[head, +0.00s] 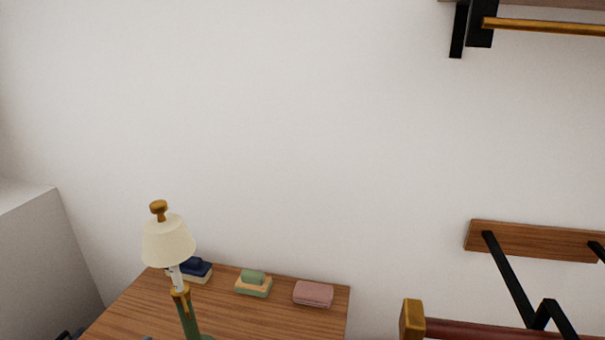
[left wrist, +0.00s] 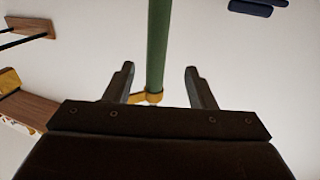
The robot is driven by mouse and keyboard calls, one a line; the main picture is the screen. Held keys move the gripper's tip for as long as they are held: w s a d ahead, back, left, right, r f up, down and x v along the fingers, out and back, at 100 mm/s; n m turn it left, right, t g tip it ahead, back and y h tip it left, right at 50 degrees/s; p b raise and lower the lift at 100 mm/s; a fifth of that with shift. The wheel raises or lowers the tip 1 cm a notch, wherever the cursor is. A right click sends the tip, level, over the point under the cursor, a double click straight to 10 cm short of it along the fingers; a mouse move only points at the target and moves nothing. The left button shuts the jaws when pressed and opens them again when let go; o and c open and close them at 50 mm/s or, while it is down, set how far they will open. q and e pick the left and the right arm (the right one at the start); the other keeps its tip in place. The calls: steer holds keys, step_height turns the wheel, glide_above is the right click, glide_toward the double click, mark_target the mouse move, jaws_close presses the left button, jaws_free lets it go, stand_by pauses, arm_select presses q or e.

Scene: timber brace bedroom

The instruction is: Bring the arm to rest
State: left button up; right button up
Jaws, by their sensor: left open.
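My left gripper (left wrist: 158,72) is open in the left wrist view, its two dark fingers spread apart. A green lamp stem (left wrist: 157,45) with a brass collar (left wrist: 147,96) shows in the gap between the fingers; I cannot tell how far beyond them it stands. In the head view the lamp has a cream shade (head: 167,241), a brass knob (head: 158,207) and a green stem (head: 187,315) over the wooden table (head: 240,322). Only small dark bits show at the head view's bottom left edge, too little to identify. My right gripper is not in view.
On the table's back edge sit a navy-and-cream item (head: 197,270), a green-and-tan item (head: 253,284) and a pink block (head: 313,294). A wall board with black braces (head: 535,241) and a brass-ended dark red bar (head: 470,329) stand at right. A brass rail (head: 545,25) is above.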

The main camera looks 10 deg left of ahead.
arm_select(q)
steer(key=s+a+f+n+g+y, duration=0.1)
steer(key=s+f+n+g+y, duration=0.6)
steer(key=y, duration=0.4)
steer(key=s+d+f+m+g+h, duration=0.25)
steer(key=s+d+g, duration=0.4)
steer(key=s, duration=0.65)
step_height(320, 180, down, 23)
steer(key=a+p, duration=0.1)
steer(key=p, duration=0.1)
steer(key=s+d+f+g+h, duration=0.1)
steer(key=s+f+g, duration=0.1)
steer(key=s+f, duration=1.2)
steer(key=shift+s+f+p, duration=0.25)
steer(key=shift+s+p, duration=0.1)
steer(key=shift+s, duration=0.15)
steer(key=shift+d, duration=0.1)
